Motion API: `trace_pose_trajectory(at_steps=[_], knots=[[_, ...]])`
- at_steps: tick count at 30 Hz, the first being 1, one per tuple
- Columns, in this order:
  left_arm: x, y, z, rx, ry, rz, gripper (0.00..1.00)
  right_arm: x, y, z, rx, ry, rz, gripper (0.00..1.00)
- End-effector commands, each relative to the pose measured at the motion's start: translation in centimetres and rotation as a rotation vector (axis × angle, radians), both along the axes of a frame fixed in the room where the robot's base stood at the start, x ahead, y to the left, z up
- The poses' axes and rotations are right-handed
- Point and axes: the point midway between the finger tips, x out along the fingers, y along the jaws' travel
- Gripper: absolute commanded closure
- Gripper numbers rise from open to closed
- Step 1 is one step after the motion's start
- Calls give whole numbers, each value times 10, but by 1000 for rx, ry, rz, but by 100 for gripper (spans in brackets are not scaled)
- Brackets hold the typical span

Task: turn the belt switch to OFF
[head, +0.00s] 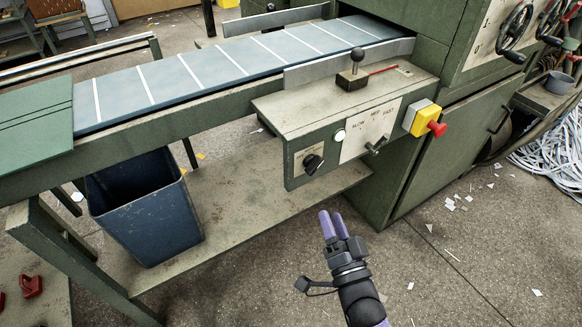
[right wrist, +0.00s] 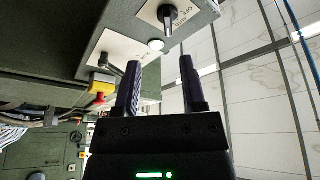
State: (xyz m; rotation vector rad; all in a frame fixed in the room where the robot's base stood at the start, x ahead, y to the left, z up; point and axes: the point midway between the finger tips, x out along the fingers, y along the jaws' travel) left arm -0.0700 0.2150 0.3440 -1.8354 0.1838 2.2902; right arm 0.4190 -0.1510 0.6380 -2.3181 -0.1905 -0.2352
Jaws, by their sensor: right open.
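The belt switch, a black rotary knob (head: 313,163) on a pale plate, sits at the left end of the control box's front face. It also shows at the top of the right wrist view (right wrist: 168,15), with partly legible lettering beside it. I cannot tell its setting surely. A pale round lamp (head: 340,136) beside it looks lit. My right gripper (head: 330,222) has purple fingers and is below the box, apart from the switch. In the right wrist view its fingers (right wrist: 161,75) stand apart with nothing between them. My left gripper is not in view.
A speed lever (head: 376,144) and a yellow box with a red button (head: 436,128) lie right of the switch. A ball-topped lever (head: 357,56) stands on the control box (head: 290,112). A blue bin (head: 150,215) stands under the conveyor belt (head: 215,68). Open floor surrounds my right gripper.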

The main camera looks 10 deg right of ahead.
Motion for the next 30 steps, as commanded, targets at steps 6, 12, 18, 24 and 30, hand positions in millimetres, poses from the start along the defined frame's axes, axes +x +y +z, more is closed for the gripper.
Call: trace_pose_trajectory(at_steps=[6,12,18,24,30], knots=[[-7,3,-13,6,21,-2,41,33,2,15,26,-48,3,47],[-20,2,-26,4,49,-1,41,77,4,27,25,-44,3,47],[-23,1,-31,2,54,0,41,96,6,34,24,-41,3,47],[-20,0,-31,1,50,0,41,98,6,36,24,-41,3,47],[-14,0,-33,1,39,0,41,98,6,36,23,-40,3,70]])
